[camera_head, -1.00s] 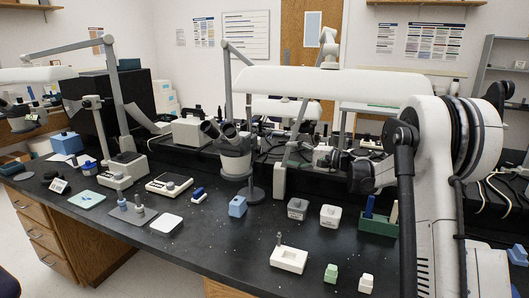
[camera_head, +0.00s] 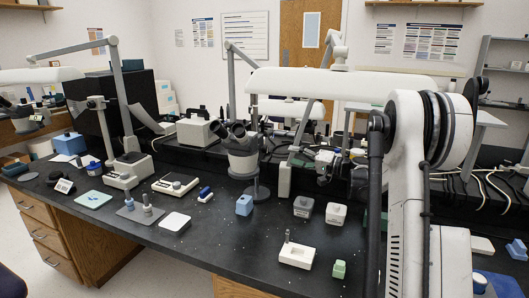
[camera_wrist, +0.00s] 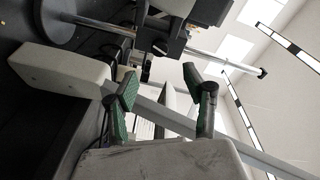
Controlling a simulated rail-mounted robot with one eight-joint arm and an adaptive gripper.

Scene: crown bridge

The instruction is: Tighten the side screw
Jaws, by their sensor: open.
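My gripper (camera_wrist: 165,98) shows in the wrist view with its two green-padded fingers apart and nothing between them. Beyond the fingers is a stand with a round dark base (camera_wrist: 45,22), a metal post and a black clamp (camera_wrist: 172,42). A thin metal rod with a dark end (camera_wrist: 261,72) runs out to the right from the clamp. I cannot tell which part is the side screw. The fingertips look apart from the clamp and rod.
A microscope (camera_head: 242,160) stands mid-bench. A white tray with an upright peg (camera_head: 297,256) and a green block (camera_head: 339,269) are near the front edge. Bare bench lies between them.

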